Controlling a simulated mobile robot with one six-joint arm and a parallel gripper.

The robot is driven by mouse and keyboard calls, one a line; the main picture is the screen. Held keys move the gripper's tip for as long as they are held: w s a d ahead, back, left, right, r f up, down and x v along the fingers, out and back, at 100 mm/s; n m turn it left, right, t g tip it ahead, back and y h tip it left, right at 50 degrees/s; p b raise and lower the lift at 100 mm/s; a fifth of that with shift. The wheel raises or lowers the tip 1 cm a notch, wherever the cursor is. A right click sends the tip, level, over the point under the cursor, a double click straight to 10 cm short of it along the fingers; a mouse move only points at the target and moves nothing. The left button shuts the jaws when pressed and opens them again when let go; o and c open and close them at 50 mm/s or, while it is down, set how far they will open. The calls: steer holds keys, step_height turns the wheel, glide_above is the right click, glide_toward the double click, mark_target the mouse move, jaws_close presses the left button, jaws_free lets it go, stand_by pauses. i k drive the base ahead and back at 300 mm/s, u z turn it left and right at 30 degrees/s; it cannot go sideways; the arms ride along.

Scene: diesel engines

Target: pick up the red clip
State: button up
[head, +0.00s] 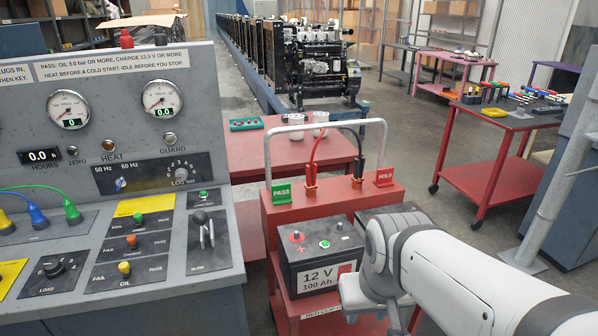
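The red clip (311,174) stands upright at the top of the red battery cart (335,208), at the end of a red cable, with copper-coloured jaws below. The black clip (358,171) stands to its right on a black cable. A 12 V battery (318,262) sits in front, below the clips, with a red terminal marked plus on its top left. My white arm comes in from the lower right, and its wrist is in front of the battery's right side, apart from the red clip.
A green PASS tag (282,195) and red HOLD tag (384,177) flank the clips. A metal hoop handle (326,124) rises around them. A grey control console (110,170) is close on the left. Red benches stand behind and right; the floor between is clear.

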mark_target(311, 185)
steer(key=u, duration=0.05)
steer(key=i, duration=1)
steer(key=z, duration=0.05)
